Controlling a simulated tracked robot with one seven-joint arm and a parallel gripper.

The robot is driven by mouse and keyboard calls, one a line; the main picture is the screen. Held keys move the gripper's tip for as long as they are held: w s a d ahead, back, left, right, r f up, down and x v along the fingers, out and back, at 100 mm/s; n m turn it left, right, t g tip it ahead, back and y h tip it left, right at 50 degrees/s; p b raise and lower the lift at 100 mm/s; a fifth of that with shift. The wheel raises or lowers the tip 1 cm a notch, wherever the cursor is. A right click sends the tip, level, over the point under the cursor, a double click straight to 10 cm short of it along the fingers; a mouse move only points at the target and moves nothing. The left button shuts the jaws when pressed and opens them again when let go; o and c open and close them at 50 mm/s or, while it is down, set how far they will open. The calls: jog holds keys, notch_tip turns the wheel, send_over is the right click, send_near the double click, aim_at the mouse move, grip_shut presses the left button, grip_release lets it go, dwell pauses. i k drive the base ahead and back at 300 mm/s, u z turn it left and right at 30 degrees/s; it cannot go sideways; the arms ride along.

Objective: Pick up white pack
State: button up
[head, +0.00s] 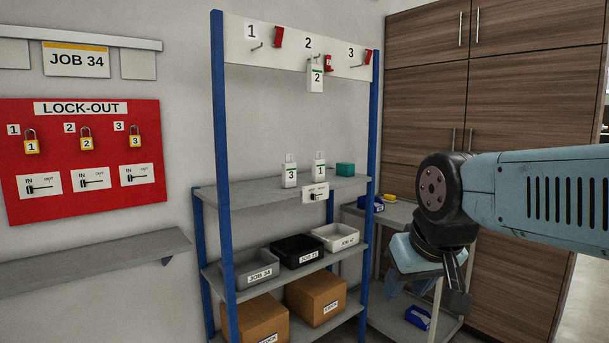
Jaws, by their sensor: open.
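Three white packs show in the head view. The pack marked 3 (289,174) and the pack marked 1 (319,170) stand upright on the grey upper shelf (240,198). The pack marked 2 (316,78) hangs under the middle hook of the white hook board (235,42). My gripper (452,288) is at the right, pointing down in front of the side cart, apart from all three packs. It is open and looks empty; its fingers are seen partly edge-on.
Grey (257,274), black (300,257) and white (338,241) trays fill the middle shelf, with cardboard boxes (262,318) below. Blue posts (224,180) frame the rack. A grey side cart (395,214) stands at its right.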

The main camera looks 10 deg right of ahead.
aim_at(318, 164)
jog(key=u, duration=0.05)
jog(key=i, duration=2.1)
jog(key=u, duration=0.3)
